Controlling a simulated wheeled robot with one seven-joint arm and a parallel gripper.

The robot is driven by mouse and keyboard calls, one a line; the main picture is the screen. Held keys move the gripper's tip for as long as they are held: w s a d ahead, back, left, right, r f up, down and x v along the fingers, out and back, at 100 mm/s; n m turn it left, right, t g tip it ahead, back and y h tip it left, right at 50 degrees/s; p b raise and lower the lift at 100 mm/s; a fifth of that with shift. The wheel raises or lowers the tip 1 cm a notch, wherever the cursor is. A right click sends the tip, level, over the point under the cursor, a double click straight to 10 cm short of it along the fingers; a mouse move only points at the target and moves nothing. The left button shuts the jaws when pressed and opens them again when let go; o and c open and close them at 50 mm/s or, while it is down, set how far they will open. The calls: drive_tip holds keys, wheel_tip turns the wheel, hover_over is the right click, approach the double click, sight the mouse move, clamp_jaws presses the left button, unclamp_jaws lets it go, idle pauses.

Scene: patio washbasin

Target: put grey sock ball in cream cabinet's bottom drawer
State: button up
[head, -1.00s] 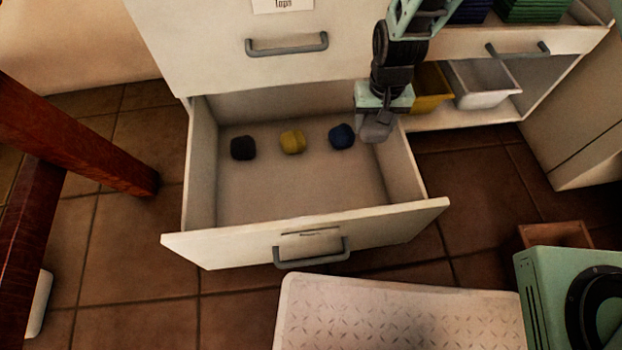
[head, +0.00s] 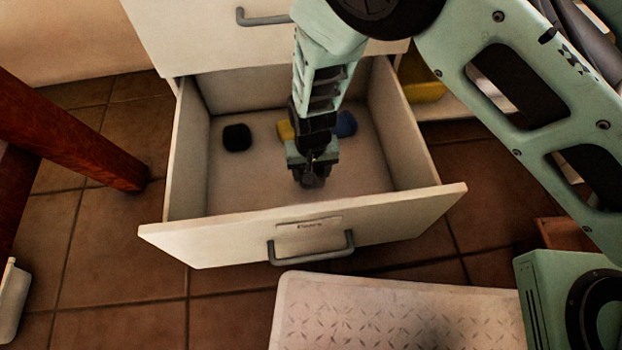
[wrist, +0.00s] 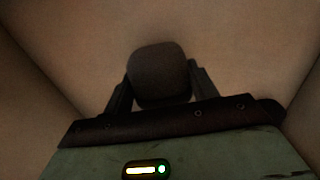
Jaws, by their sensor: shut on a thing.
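The cream cabinet's bottom drawer (head: 300,232) is pulled open, and its floor shows between its side walls. My gripper (head: 312,178) is inside the drawer's outline in the head view, over the middle of its floor. In the wrist view my gripper (wrist: 160,90) is shut on the grey sock ball (wrist: 158,68), with a finger on each side of it. The ball looks dark and rounded against the pale drawer floor. In the head view the gripper mostly hides it. Its height above the floor is hard to tell.
A black ball (head: 237,137), a yellow ball (head: 286,131) and a blue ball (head: 345,124) lie toward the drawer's back. A white patterned step (head: 390,310) stands in front. A reddish wooden leg (head: 80,135) is at left. The drawer's front left floor is clear.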

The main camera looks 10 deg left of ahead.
wheel_tip(320, 180, down, 4)
drive_tip(key=shift+r+b, duration=0.25)
drive_tip(key=shift+b, duration=0.7)
drive_tip(key=shift+r, duration=0.15)
drive_tip(key=o, duration=1)
wheel_tip(320, 180, up, 12)
drive_tip(key=p, duration=0.8)
